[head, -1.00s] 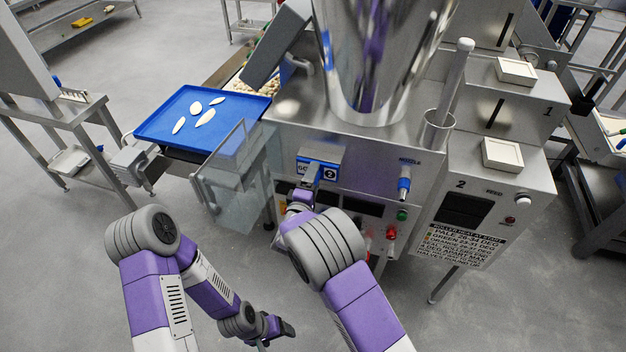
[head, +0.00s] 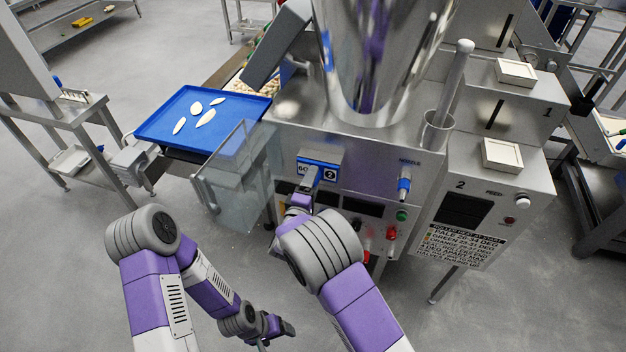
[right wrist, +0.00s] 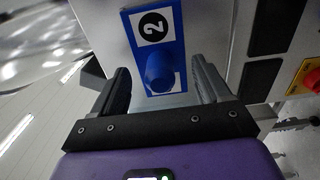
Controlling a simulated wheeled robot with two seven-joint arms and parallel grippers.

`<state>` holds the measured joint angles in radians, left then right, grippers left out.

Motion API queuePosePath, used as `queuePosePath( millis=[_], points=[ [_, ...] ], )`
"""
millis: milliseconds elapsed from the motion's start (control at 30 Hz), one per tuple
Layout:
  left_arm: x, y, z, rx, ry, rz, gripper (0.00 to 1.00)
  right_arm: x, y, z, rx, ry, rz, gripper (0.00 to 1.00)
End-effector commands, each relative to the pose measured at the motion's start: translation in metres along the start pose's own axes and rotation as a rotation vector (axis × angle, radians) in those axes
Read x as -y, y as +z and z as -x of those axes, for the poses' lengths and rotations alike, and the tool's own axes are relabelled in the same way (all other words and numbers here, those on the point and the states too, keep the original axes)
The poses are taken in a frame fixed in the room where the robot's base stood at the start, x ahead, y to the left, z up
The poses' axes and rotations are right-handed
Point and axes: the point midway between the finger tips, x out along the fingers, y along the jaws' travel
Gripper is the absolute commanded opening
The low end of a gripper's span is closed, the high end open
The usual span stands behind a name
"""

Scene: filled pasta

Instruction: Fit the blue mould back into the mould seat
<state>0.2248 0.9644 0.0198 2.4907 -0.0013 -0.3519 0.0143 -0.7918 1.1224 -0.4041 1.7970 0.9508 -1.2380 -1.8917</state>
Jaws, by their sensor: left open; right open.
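My right gripper (head: 311,178) is open in front of the mould, one finger on each side of the knob and a gap visible. How deep the mould sits in its seat is hidden. My left gripper (head: 283,328) hangs low over the floor, away from the machine; it is open and empty.
A clear guard panel (head: 238,180) stands left of the mould. A blue tray (head: 165,128) with several pale pieces lies farther left.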

Motion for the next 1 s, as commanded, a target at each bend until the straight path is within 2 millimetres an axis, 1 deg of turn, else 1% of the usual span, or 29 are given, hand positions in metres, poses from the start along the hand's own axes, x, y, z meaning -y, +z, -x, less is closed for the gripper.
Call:
queuePosePath(
  millis=[33,600,767,1000],
  points=[
    [-0.001,0.0,0.003,0.0,0.0,0.0,0.76,-0.001,-0.001,0.005,-0.002,-0.001,0.001,0.76],
    [-0.005,0.001,0.015,0.0,0.0,0.0,0.76,-0.001,0.0,0.05,-0.001,-0.001,0.0,0.76],
    [-0.006,0.001,0.016,0.0,0.0,0.0,0.76,0.0,0.0,0.056,-0.001,0.0,-0.001,0.76],
    [-0.006,0.001,0.015,0.0,0.0,0.0,0.76,0.0,0.0,0.057,-0.001,0.0,-0.001,0.76]
  ],
)
